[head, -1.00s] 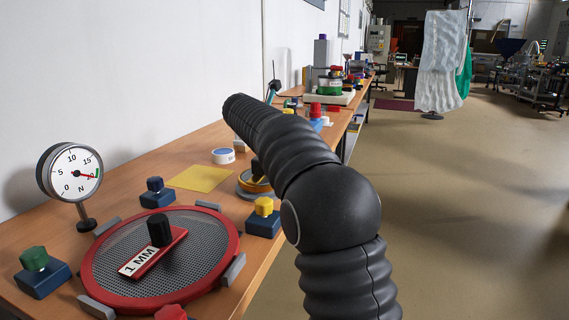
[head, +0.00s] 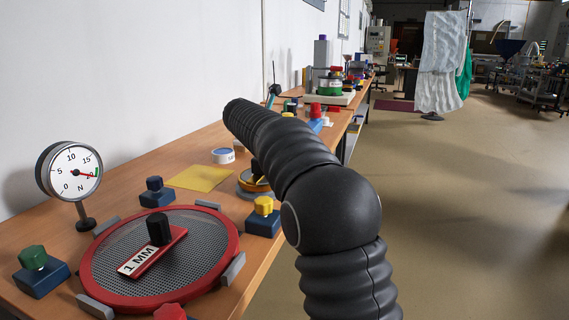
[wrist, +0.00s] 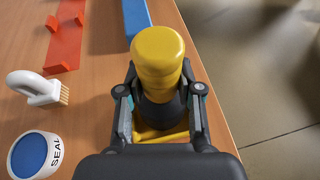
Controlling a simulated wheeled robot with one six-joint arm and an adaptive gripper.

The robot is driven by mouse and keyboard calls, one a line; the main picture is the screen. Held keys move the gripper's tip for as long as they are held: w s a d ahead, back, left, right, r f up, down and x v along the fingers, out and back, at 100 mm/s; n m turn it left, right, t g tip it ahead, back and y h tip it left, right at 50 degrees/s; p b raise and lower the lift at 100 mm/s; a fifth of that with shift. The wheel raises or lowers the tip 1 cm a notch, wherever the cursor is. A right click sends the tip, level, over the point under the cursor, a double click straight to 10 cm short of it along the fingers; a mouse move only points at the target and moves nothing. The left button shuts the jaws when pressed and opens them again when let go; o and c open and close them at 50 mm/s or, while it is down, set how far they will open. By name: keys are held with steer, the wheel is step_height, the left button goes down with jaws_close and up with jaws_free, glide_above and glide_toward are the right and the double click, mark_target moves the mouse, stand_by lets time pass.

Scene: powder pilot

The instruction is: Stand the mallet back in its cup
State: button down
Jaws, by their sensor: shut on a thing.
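In the wrist view my gripper (wrist: 158,105) is shut on a yellow, round-headed thing (wrist: 158,55), which I take to be the mallet. Its head points up toward the camera, with a dark part below between the fingers. A yellow piece (wrist: 160,136) shows behind the fingers; I cannot tell whether it belongs to the mallet or lies under it. The lower end of the held thing is hidden. I cannot make out the cup for certain. In the head view my arm hides the gripper.
A SEAL tub (wrist: 33,155), a white brush (wrist: 36,88), a red bracket (wrist: 66,38) and a blue bar (wrist: 137,20) lie left of and beyond the gripper. The bench edge is close on the right. A red-rimmed sieve (head: 232,258) and gauge (head: 70,172) stand nearer.

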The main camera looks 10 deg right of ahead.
steer(key=shift+f, duration=0.6)
steer(key=c, duration=0.7)
jaws_free()
steer(key=shift+f, duration=0.1)
